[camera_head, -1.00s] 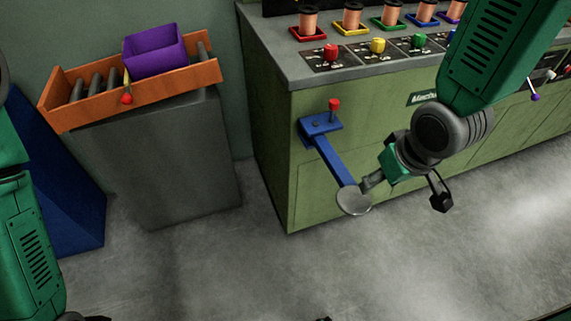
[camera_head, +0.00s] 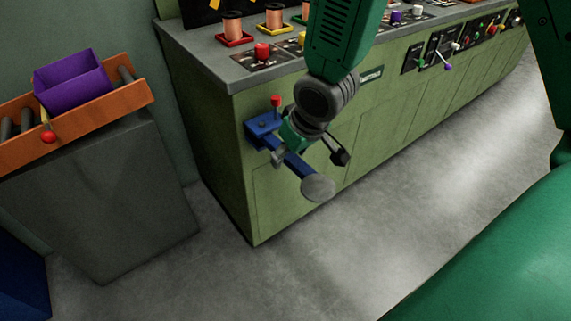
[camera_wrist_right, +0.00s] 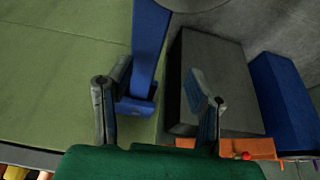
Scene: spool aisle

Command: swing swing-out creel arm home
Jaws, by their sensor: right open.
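The swing-out creel arm is a blue bar (camera_head: 300,166) with a grey round disc (camera_head: 319,187) at its outer end. It juts down and right from a blue bracket (camera_head: 262,130) with a red knob (camera_head: 276,101) on the green machine's end. My right gripper (camera_head: 310,157) is open at the bar, between bracket and disc, and hides part of it. In the right wrist view the blue bar (camera_wrist_right: 149,45) passes between the spread fingers (camera_wrist_right: 158,88), closer to the left finger. Contact cannot be told. My left gripper is out of view.
The green machine (camera_head: 215,150) carries copper spools (camera_head: 233,27) and knobs on top. At left, a grey block (camera_head: 110,200) bears an orange tray (camera_head: 115,101) with a purple bin (camera_head: 72,82). A blue block (camera_head: 20,275) stands lower left. The floor in front is clear.

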